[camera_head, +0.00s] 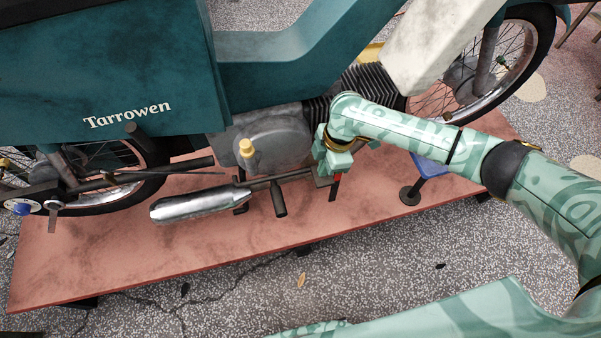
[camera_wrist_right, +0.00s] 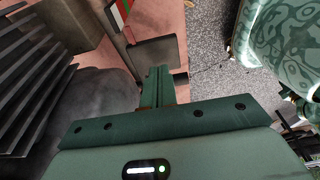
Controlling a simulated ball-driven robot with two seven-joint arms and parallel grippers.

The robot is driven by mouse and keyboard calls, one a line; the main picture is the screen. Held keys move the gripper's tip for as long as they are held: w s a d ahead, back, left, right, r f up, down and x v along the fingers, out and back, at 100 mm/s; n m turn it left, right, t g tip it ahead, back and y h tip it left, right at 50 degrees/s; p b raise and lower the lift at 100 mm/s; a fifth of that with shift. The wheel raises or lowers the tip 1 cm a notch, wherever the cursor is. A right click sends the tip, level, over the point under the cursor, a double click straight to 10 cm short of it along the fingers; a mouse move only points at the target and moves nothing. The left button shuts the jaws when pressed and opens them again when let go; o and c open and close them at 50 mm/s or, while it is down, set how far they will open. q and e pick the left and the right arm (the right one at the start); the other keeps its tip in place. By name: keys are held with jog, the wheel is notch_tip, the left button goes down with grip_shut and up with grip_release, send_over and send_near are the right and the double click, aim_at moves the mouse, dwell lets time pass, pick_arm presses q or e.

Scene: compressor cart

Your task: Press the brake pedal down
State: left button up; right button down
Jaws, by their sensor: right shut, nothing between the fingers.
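The brake pedal's dark flat pad (camera_wrist_right: 157,60) is just past my fingertips in the right wrist view. A narrow plate with a red, white and green strip (camera_wrist_right: 119,14) stands beside it. My right gripper (camera_wrist_right: 158,76) is shut and empty, its fingers pointing at the pad's near edge. I cannot tell whether they touch it. In the head view my right gripper (camera_head: 333,166) is low beside the engine of the teal motorbike (camera_head: 100,70). It hides much of the pedal there, with a little red showing beside it. My left gripper is not in view.
The motorbike stands on a reddish platform (camera_head: 110,255). A silver exhaust silencer (camera_head: 195,203) and a black peg (camera_head: 279,199) lie left of my right gripper. A blue piece (camera_head: 431,167) and a round dark foot (camera_head: 410,195) are on its right. Speckled floor in front is mostly clear.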

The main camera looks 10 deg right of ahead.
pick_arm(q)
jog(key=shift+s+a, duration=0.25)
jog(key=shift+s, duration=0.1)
